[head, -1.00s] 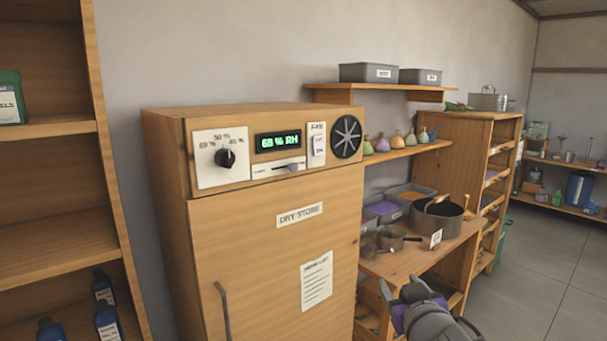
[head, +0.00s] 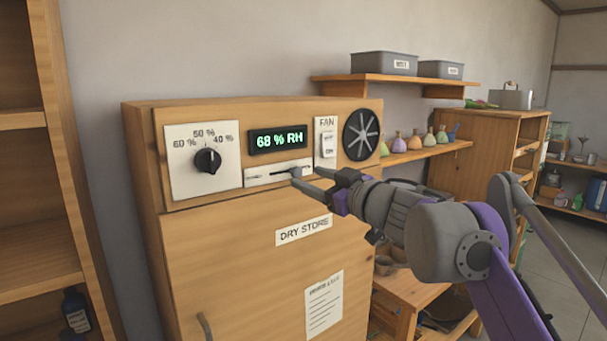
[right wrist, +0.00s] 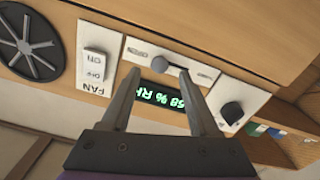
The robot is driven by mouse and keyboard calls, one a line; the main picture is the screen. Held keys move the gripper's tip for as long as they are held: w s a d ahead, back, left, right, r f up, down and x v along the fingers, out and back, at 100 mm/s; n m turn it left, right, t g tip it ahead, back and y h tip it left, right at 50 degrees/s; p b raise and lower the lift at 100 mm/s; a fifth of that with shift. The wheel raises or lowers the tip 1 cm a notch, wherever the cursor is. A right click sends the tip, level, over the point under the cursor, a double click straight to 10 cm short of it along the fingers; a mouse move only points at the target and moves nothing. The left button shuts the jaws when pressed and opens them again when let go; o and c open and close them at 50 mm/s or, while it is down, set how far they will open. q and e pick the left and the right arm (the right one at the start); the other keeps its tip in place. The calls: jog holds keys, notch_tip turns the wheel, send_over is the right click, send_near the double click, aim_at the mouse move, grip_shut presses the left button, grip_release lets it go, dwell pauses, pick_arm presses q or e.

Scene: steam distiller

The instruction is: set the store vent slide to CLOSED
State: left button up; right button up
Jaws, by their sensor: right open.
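The store vent slide is a white plate (head: 262,178) with a thin slot, under the green humidity display on the dry store's front panel. In the right wrist view, which is turned upside down, its dark handle (right wrist: 160,64) shows between my fingertips, and the slot (right wrist: 200,75) runs on past it toward the dial. My right gripper (head: 304,176) is open at the plate's right end; it also fills the lower middle of the right wrist view (right wrist: 159,71). I cannot tell whether a finger touches the handle. My left gripper is not in view.
A black dial (head: 208,161) is left of the slide. The display (head: 277,140) is above, with a fan switch (head: 326,143) and round fan grille (head: 361,135) to the right. The dry store door (head: 240,265) lies below. Shelves (head: 425,155) with small bottles stand right.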

aim_at(299, 173)
jog(key=shift+x, duration=1.7)
grip_shut()
